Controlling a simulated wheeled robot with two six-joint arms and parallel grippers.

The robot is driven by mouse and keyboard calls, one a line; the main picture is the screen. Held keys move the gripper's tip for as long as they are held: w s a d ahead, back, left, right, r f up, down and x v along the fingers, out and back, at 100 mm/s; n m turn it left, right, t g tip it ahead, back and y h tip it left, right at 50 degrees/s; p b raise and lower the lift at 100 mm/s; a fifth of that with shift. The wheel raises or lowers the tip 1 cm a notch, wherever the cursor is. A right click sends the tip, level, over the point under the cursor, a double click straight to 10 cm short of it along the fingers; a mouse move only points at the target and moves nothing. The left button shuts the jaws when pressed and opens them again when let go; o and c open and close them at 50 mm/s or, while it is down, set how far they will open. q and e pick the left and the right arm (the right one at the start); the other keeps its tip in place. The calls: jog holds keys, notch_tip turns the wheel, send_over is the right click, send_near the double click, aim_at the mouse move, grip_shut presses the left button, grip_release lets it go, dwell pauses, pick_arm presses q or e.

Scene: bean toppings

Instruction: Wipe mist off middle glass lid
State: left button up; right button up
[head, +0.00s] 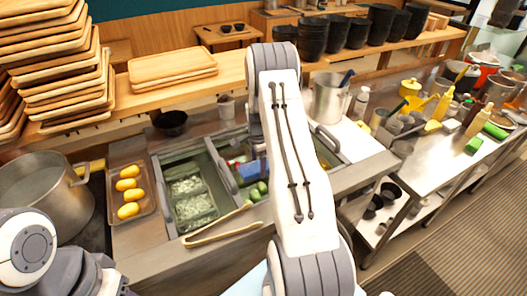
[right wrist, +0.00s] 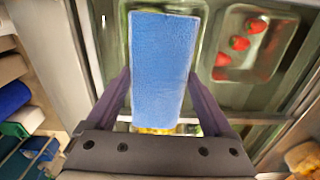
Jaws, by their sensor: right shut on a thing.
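My right gripper (right wrist: 163,85) is shut on a blue cloth-like pad (right wrist: 164,60), held between its two fingers in the right wrist view. The pad is over a glass-covered counter well, and I cannot tell whether it touches the glass. Mist on the lid cannot be made out. The left glass lid (head: 170,162) lies over a well with pale green contents. My left gripper is out of view; only part of my left arm shows at the lower left.
Wooden tongs (head: 222,234) lie on the counter's front edge. A tray of yellow items (head: 129,190) and a large steel pot (head: 45,190) stand left. A steel pot (head: 329,98) stands behind to the right. A clear tray with strawberries (right wrist: 246,44) shows beside the pad.

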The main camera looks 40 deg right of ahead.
jog(key=shift+w+a+r+p, duration=0.1)
jog(key=shift+r+p, duration=1.05)
jog(key=shift+r, duration=0.95)
